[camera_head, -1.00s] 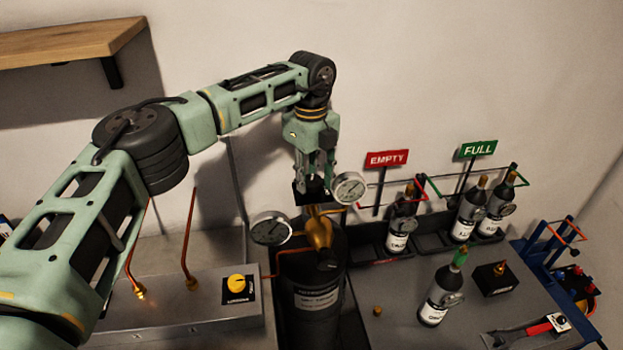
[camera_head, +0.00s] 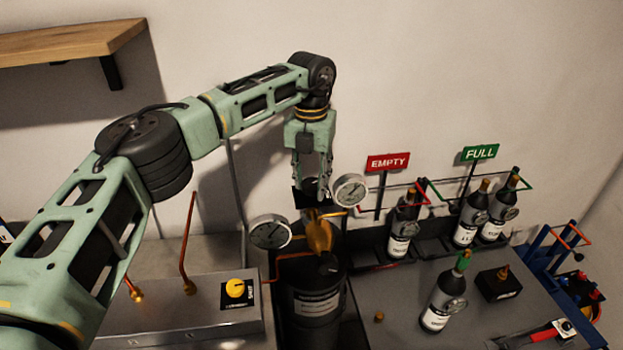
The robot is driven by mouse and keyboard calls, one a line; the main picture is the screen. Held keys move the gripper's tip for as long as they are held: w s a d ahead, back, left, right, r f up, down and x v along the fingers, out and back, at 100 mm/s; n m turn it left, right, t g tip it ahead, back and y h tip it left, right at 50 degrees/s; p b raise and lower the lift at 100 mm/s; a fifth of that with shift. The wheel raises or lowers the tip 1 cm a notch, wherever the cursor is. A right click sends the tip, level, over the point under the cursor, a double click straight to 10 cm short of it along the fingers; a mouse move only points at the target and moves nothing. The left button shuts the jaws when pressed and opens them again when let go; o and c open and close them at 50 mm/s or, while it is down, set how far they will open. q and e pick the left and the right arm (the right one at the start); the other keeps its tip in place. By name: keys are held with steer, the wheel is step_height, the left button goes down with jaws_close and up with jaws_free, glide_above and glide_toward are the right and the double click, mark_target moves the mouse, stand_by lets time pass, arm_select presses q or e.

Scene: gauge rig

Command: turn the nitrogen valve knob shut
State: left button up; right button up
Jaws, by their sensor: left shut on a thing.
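A dark cylinder (camera_head: 313,300) with a white label stands at the middle of the bench, with a brass valve body (camera_head: 318,232) on its top. A black knob (camera_head: 310,188) sits above the brass body. My left gripper (camera_head: 312,184) reaches down from above and is shut on this knob, with a finger on each side. The fingers partly hide the knob. The label is too small to read, and I cannot tell how far the knob is turned. My right gripper is out of view.
Two round gauges flank the valve, a left gauge (camera_head: 269,232) and a right gauge (camera_head: 350,190), close to the fingers. A metal box with a yellow knob (camera_head: 235,288) is at left. Bottles stand in a rack at right under EMPTY (camera_head: 388,162) and FULL (camera_head: 479,153) signs.

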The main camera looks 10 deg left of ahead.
mark_target(309, 183)
arm_select(q)
steer(key=shift+a+m, duration=0.1)
steer(key=shift+m, duration=2)
steer(key=o, duration=1.1)
steer(key=shift+a, duration=0.1)
steer(key=shift+r, duration=0.25)
step_height(309, 183, up, 12)
steer(key=shift+f, duration=0.25)
